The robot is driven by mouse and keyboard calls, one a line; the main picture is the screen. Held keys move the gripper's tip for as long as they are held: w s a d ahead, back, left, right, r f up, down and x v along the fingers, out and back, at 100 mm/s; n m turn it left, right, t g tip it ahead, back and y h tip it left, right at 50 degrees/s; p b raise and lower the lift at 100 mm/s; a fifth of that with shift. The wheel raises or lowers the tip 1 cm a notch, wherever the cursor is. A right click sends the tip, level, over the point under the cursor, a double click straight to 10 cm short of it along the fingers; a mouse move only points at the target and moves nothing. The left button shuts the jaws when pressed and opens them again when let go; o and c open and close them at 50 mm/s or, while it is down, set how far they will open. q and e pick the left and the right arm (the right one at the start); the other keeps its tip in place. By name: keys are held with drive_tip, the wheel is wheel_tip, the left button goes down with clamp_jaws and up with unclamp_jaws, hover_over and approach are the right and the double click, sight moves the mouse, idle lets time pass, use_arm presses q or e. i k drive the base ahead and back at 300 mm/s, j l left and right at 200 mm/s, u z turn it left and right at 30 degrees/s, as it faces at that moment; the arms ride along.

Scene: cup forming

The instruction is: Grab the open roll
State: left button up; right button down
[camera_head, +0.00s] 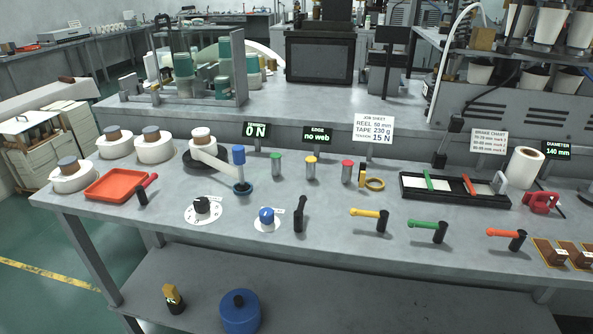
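Several white rolls with brown cores stand on the left of the grey bench: one at the front left (73,182), one behind it (115,149) and one further right (154,152). Another white roll (201,139) sits above a dark round plate (187,160), and a white strip (213,163) slants from there toward a blue-capped post (239,170). A larger white roll (524,172) stands at the far right. I cannot tell for certain which is the open roll. Neither of my grippers is in view.
An orange tray (113,186) lies near the left rolls. Dials (203,211), coloured levers (428,227) and a black tray (450,194) take up the front and right. Small signs read "0 N" (256,130) and "no web" (317,135). A lower shelf holds a blue cylinder (240,315).

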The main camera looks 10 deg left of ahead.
sight(525, 162)
drive_tip(key=l+u, duration=0.1)
drive_tip(key=u, duration=0.25)
drive_tip(key=k+l+u, duration=0.1)
drive_tip(key=l+u, duration=0.2)
drive_tip(key=k+l+u, duration=0.15)
drive_tip(key=l+u, duration=0.15)
drive_tip(key=l, duration=0.2)
drive_tip(key=k+l+u, duration=0.1)
drive_tip(key=l, duration=0.3)
drive_tip(key=k+l+u, duration=0.1)
drive_tip(key=k+l, duration=0.2)
drive_tip(key=l, duration=0.1)
